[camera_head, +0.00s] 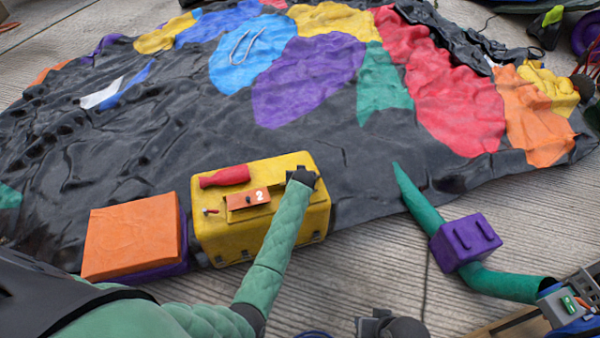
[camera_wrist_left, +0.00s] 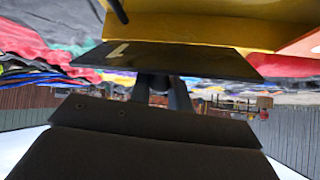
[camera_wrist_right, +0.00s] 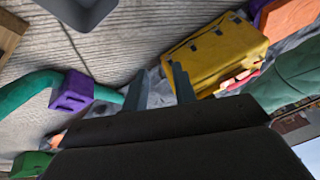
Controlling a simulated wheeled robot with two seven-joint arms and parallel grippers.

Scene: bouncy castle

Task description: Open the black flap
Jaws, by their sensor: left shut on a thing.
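A yellow box (camera_head: 262,235) stands on the ground at the edge of the black sheet. My left gripper (camera_head: 303,178) is at the right end of the box's top. In the left wrist view the left gripper's fingers (camera_wrist_left: 162,92) are shut on the black flap (camera_wrist_left: 215,62), a flat dark panel beside the box's yellow surface (camera_wrist_left: 220,25). The gripper and arm mostly hide the flap in the head view, so how far it is open is unclear. My right gripper (camera_wrist_right: 160,85) is open and empty; the yellow box (camera_wrist_right: 212,55) lies beyond it.
A red cylinder (camera_head: 224,177) and an orange plate marked 2 (camera_head: 247,198) are on the box's top. An orange block (camera_head: 130,235) stands left. A teal tube with a purple block (camera_head: 465,242) lies right. The deflated castle (camera_head: 190,150) spreads behind. Bare paving lies between box and tube.

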